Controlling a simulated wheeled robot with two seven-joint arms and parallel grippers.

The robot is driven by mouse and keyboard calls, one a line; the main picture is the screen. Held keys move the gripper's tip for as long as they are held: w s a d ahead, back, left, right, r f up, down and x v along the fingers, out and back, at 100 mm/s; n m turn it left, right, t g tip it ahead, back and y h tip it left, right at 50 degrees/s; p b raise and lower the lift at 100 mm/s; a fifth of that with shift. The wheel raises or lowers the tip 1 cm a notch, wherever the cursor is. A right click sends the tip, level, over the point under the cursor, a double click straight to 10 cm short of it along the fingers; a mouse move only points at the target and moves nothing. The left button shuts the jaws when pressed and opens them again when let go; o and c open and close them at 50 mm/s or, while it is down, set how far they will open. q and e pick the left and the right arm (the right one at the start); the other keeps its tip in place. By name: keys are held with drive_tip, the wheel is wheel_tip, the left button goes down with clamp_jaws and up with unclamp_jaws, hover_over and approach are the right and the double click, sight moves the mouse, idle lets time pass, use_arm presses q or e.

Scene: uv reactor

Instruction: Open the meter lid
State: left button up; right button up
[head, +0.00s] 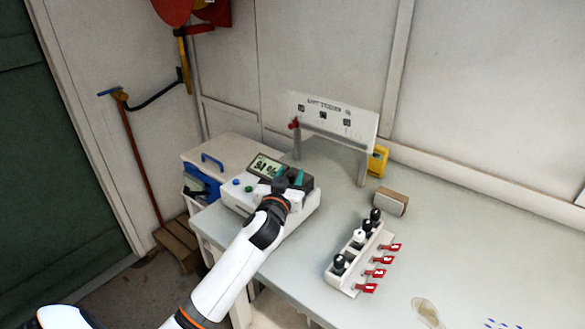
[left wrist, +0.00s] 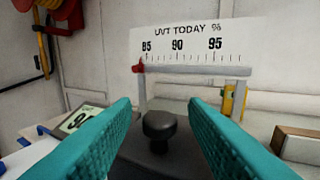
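The meter (head: 305,206) is a white box on the left part of the table, with a tilted display (head: 265,167) and coloured buttons on its left side. Its dark lid (left wrist: 125,158) has a black knob (left wrist: 160,126) on top and looks shut. My left gripper (head: 289,178) is over the lid. In the left wrist view its teal fingers (left wrist: 160,115) stand apart on both sides of the knob, with a gap to it on each side. In the head view my arm hides much of the lid and knob. My right gripper is not in view.
A "UVT TODAY %" scale board (head: 334,122) with a red pointer stands behind the meter. A rack (head: 352,262) with several black-topped vials and red tags stands at right.

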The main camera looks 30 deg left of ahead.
use_arm(q)
drive_tip(key=shift+x, duration=1.25)
drive_tip(key=shift+c, duration=0.3)
clamp_jaws()
